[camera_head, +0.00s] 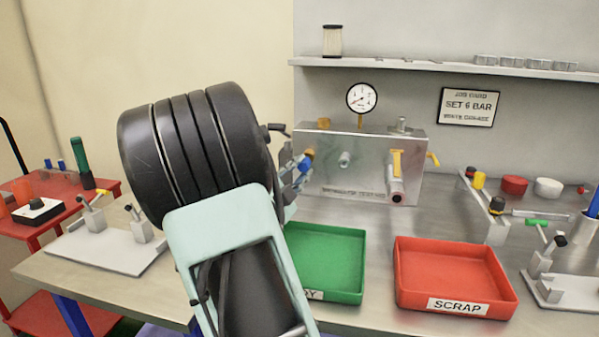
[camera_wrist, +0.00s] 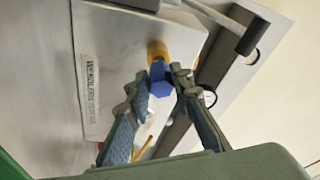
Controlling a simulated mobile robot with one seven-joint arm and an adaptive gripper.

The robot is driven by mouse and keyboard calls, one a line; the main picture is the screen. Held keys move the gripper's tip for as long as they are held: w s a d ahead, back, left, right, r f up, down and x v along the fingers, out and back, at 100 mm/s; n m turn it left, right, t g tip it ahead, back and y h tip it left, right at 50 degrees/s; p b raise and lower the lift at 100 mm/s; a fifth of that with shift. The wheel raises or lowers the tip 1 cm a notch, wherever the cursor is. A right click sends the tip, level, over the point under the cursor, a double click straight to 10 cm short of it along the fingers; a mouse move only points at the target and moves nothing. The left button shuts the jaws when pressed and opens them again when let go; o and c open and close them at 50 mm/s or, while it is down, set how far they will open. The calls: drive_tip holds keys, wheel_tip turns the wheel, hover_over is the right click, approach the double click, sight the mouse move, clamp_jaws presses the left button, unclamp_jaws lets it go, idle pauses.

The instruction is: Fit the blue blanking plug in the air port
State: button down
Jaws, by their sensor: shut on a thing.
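The blue blanking plug (camera_wrist: 160,88) is between the fingertips of my gripper (camera_wrist: 162,79) in the wrist view. A brass-coloured fitting (camera_wrist: 157,51) lies directly beyond the plug, against the face of the metal box. The plug lines up with it and appears to meet it; I cannot tell whether the plug is seated. In the head view the grey metal box (camera_head: 352,172) stands on the bench, with my gripper (camera_head: 297,172) at its left end. The plug (camera_head: 305,163) shows there as a small blue patch, partly hidden by the fingers. My arm hides what lies behind it.
A pressure gauge (camera_head: 362,98) tops the box. A yellow-handled valve (camera_head: 397,163) and a bare grey stub (camera_head: 345,159) are on its front. A green tray (camera_head: 359,262) and a red scrap tray (camera_head: 455,248) stand in front. Clamps (camera_head: 495,212) stand at right.

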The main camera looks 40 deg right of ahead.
drive_tip(key=shift+w+d+b, duration=0.4)
drive_tip(key=shift+w+d, duration=0.15)
drive_tip(key=shift+d, duration=0.1)
drive_tip(key=c, duration=1.6)
unclamp_jaws()
drive_tip(key=shift+b+v, duration=0.55)
drive_tip(key=shift+v, duration=3)
drive_tip(key=shift+a, duration=0.1)
drive_tip(key=v, duration=1.2)
drive_tip(key=shift+r, duration=0.1)
